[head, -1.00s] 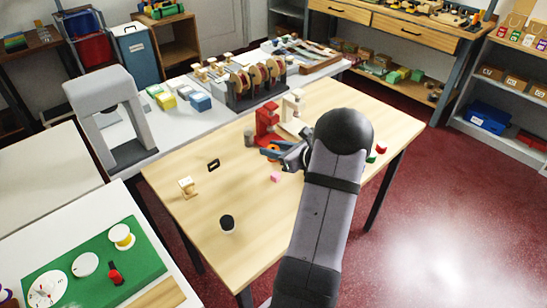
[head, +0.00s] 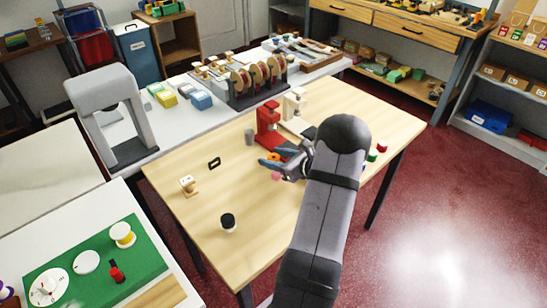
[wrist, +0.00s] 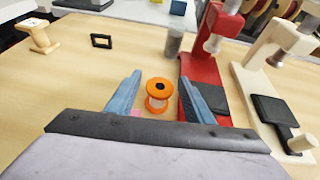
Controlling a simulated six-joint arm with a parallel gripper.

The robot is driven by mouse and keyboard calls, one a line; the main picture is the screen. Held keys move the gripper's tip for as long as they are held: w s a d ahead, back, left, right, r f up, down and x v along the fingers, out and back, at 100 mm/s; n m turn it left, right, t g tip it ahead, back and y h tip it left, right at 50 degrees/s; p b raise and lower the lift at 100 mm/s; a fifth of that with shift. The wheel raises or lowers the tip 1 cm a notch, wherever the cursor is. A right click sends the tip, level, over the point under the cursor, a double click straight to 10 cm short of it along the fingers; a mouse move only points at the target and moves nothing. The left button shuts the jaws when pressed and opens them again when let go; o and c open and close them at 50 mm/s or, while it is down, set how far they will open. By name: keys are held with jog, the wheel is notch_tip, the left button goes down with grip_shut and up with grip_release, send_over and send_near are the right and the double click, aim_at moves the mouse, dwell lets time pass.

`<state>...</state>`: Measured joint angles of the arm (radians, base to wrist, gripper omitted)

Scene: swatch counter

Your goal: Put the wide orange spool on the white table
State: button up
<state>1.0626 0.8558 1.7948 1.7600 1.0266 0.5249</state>
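The orange spool (wrist: 159,92) stands upright on the wooden table, between and slightly beyond the blue fingers of my gripper (wrist: 158,98) in the wrist view. The fingers are apart, with a gap on each side of the spool. In the head view only a bit of the orange spool (head: 273,157) shows beside my gripper (head: 277,160). A white table (head: 60,228) at the lower left carries a green mat with spools and dials. Another pale table (head: 40,165) is behind it.
A red press (wrist: 205,55) stands close right of the spool, with a cream press (wrist: 270,60) beyond. A grey cylinder (wrist: 174,42) is behind it. A pink block (head: 276,175) is by my gripper. A black-topped spool (head: 228,221) stands at the front left; wood around it is clear.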

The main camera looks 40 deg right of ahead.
jog(key=shift+r, duration=0.1)
jog(key=shift+r, duration=0.15)
jog(key=shift+s+d, duration=0.1)
jog(key=shift+s, duration=0.25)
jog(key=b+v, duration=0.1)
jog(key=v, duration=1)
jog(key=shift+r, duration=0.1)
jog(key=shift+s, duration=0.1)
jog(key=c, duration=0.3)
jog(key=shift+c, duration=0.2)
jog(key=shift+r, duration=0.1)
